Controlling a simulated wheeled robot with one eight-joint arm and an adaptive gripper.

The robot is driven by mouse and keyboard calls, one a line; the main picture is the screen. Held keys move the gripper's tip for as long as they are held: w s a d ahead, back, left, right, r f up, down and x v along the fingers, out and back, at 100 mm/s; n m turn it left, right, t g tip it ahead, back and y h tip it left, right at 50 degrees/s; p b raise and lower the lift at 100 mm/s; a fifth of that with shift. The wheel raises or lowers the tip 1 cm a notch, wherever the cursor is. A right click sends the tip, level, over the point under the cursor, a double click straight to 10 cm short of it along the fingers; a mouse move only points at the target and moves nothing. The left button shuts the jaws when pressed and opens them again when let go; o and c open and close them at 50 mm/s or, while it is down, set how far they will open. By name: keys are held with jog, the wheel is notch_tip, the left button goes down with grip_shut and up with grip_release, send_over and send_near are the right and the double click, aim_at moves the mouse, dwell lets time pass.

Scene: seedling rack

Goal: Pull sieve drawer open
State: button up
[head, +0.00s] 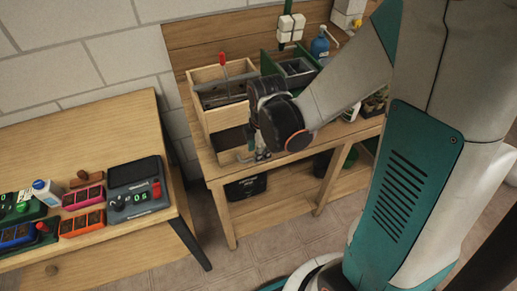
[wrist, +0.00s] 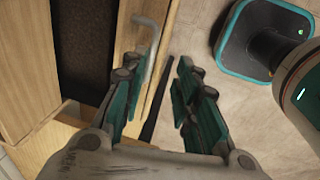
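The wooden sieve box (head: 222,97) stands on the workbench, with a dark opening or mesh (head: 229,138) low in its front. In the wrist view, the dark mesh (wrist: 84,45) is framed by pale wood at the left. A bent grey metal handle (wrist: 151,48) shows at the wood's edge, close to my left finger's tip. My gripper (wrist: 160,75) is open, with a clear gap between its teal-padded fingers. I cannot tell whether a finger touches the handle. In the head view my gripper (head: 258,154) is small and partly hidden at the box's front, near the bench edge.
A green box (head: 292,68) and a blue bottle (head: 320,45) stand behind my arm on the workbench (head: 222,172). A dark bin (head: 246,186) is below. The left table (head: 75,130) holds a scale (head: 136,175) and coloured trays.

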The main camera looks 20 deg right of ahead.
notch_tip(320, 180, up, 11)
jog(key=s+p, duration=0.2)
jog(key=p, duration=0.6)
dwell(0.6)
dwell(0.5)
notch_tip(320, 180, up, 12)
jog(key=s, duration=0.2)
jog(key=shift+s, duration=0.15)
dwell(0.4)
jog(key=shift+f, duration=0.1)
